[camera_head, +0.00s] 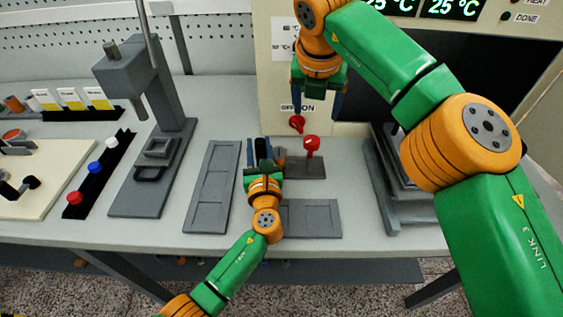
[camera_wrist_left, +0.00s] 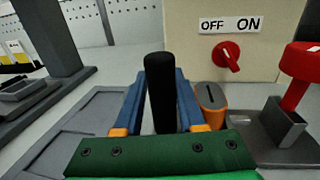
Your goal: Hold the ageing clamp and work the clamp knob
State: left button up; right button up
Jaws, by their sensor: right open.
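The ageing clamp (camera_head: 305,166) is a dark grey base with a red clamp knob (camera_head: 311,144) standing up on it. The knob also shows at the right edge of the left wrist view (camera_wrist_left: 300,75), above a grey metal block. My left gripper (camera_head: 263,150) is just left of the clamp, its blue fingers on either side of an upright black handle (camera_wrist_left: 160,92). The fingers appear closed against it; the handle's link to the clamp is hidden. My right gripper (camera_head: 318,100) is open and empty, pointing down above the red knob, in front of the panel.
A red switch (camera_head: 297,123) sits on the oven panel beneath an OFF/ON label, close behind the clamp. Flat grey trays (camera_head: 213,185) lie left and in front. A grey press stand (camera_head: 150,140) stands at left, and a dark metal stack (camera_head: 400,180) at right.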

pick_arm(q)
jog(key=shift+o, duration=1.4)
jog(key=shift+s+d, duration=0.1)
